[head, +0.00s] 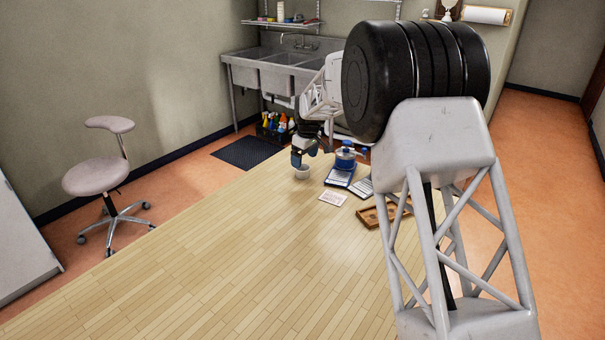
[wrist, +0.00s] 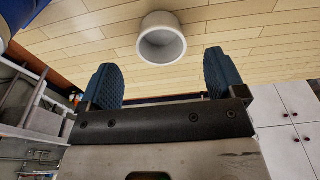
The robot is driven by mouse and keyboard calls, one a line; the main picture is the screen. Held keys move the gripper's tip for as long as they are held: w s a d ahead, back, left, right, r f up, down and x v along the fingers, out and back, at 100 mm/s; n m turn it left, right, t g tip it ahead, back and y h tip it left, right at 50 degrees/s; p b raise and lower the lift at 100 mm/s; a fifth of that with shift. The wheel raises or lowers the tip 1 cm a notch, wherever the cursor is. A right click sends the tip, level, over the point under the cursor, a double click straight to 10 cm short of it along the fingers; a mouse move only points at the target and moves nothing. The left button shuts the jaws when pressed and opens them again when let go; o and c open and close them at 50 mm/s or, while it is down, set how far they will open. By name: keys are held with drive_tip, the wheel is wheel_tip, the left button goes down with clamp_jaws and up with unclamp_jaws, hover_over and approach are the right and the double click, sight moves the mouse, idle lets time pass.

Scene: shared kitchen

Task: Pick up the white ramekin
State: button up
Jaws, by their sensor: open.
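The white ramekin (head: 302,172) stands on the wooden table near its far edge in the head view. In the wrist view the ramekin (wrist: 162,40) shows its round opening, ahead of the gap between the fingertips and apart from both fingers. My gripper (head: 298,160) is just above the ramekin in the head view, pointing down. In the wrist view my gripper (wrist: 160,72) has its two blue fingers spread wide with nothing between them. Whether a finger touches the ramekin is hard to tell in the head view.
A blue pot (head: 346,155) sits on a blue-edged scale (head: 340,177) right of the ramekin. A pale card (head: 333,198) and a brown wooden tray (head: 376,217) lie nearer. The wide table (head: 220,260) is clear on the left and front. A sink (head: 285,70) stands behind.

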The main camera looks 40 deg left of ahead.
sight(303, 168)
drive_tip(key=shift+s+a+f, duration=0.1)
drive_tip(key=shift+a+f, duration=0.1)
drive_tip(key=shift+f, duration=1.1)
drive_tip(key=shift+a+f, duration=0.15)
drive_tip(key=shift+f, duration=1.1)
drive_tip(key=shift+c, duration=0.3)
drive_tip(key=c, duration=1)
